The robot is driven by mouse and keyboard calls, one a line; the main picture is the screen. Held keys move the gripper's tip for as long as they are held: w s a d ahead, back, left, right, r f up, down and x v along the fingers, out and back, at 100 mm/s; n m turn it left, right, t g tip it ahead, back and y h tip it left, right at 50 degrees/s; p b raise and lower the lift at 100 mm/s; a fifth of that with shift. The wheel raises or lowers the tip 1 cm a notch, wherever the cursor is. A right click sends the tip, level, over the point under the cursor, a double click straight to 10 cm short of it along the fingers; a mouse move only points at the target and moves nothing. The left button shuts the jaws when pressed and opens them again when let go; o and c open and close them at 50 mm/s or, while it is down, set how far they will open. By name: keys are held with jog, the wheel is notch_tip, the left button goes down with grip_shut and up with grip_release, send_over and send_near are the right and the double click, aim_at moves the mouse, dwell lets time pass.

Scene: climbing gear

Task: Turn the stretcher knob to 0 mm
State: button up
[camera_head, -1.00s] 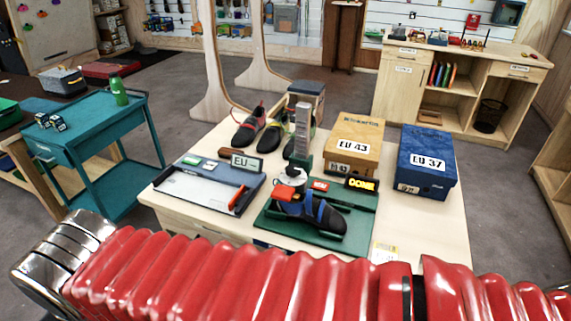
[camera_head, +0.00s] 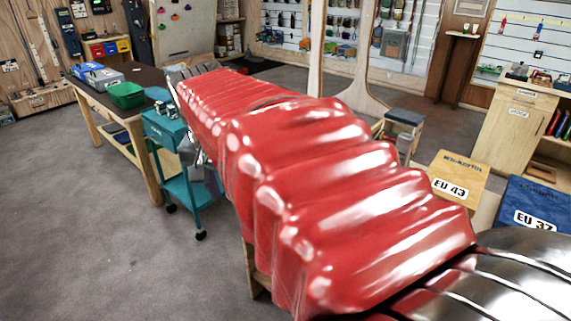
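The shoe stretcher and its knob are hidden in this view behind my red-sleeved arm, which crosses the picture from lower right to upper left. The shoe and most of the work table are hidden too. Grey metal parts, probably of my gripper (camera_head: 203,172), show at the arm's left edge in front of the teal cart. The fingers are too small and covered to tell whether they are open or shut.
A yellow EU 43 box (camera_head: 459,178) and a blue EU 37 box (camera_head: 536,207) stand right of my arm. The teal cart (camera_head: 183,197) is on the left, by a dark-topped bench (camera_head: 118,85) with a green bin (camera_head: 127,95). Floor at lower left is clear.

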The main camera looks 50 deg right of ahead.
jog(key=s+d+r+m+g, duration=0.1)
jog(key=s+d+m+g, duration=0.25)
jog(key=d+m, duration=0.95)
jog(key=s+d+m+g, duration=0.1)
jog(key=s+d+m, duration=0.2)
jog(key=s+d, duration=0.3)
jog(key=s+d+f+m+g+y, duration=0.1)
jog(key=s+d+m, duration=0.2)
jog(key=s+d, duration=0.4)
jog(key=d, duration=0.7)
jog(key=shift+s+f+g, duration=0.15)
jog(key=shift+g, duration=0.2)
jog(key=shift+d, duration=0.1)
jog(key=x, duration=1.3)
jog(key=shift+s+a+f, duration=0.1)
jog(key=shift+a+f, duration=0.15)
jog(key=shift+f, duration=0.2)
jog(key=shift+c, duration=0.6)
jog(key=shift+y, duration=0.3)
jog(key=c, duration=0.7)
